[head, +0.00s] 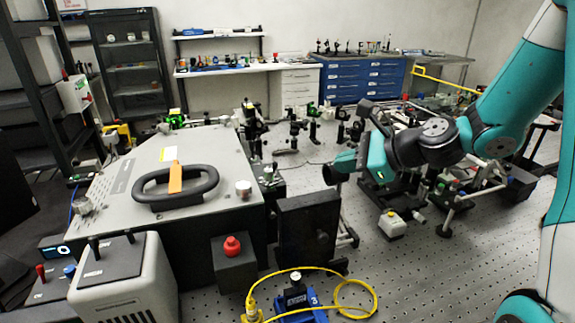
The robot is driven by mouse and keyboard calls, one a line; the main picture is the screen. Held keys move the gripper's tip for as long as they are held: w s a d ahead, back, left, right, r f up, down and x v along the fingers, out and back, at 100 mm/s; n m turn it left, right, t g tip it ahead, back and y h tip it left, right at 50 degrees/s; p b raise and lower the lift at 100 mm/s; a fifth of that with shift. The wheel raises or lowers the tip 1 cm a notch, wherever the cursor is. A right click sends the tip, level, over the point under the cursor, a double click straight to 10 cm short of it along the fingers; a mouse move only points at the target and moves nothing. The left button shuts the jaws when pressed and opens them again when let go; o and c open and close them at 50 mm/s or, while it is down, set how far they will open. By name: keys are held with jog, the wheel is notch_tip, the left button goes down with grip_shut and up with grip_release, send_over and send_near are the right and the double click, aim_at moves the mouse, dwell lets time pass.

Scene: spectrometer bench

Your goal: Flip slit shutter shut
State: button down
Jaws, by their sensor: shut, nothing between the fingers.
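A big grey-topped instrument box (120,200) stands at the left of the bench. A black oval ring handle (205,183) with an orange strip (175,178) across it is on its top. A dark upright plate (308,232) stands just right of the box's front corner. I cannot make out which part is the slit shutter, or its position. My gripper (333,173) is shut and empty, at the end of my teal arm coming from the right. It shows above and right of the dark plate, small and partly dark; no contact is visible.
A red knob on a black block (232,245) stands in front of the box. A yellow cable (340,270) loops around a blue device (296,300) at the front. Several optic mounts stand behind. The perforated bench top (420,280) is clear at front right.

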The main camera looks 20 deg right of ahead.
aim_at(274, 168)
jog(key=a+r+p+x, duration=0.1)
jog(key=p+x, duration=0.3)
jog(key=x, duration=0.8)
jog(key=shift+w+a+r, duration=0.35)
jog(key=shift+a+r, duration=0.1)
jog(key=shift+a, duration=0.15)
jog(key=shift+r, duration=0.1)
jog(key=shift+r+g+p, duration=0.1)
jog(key=shift+g+p, duration=0.2)
jog(key=shift+p, duration=0.65)
jog(key=shift+w+p, duration=0.15)
jog(key=shift+p, duration=0.4)
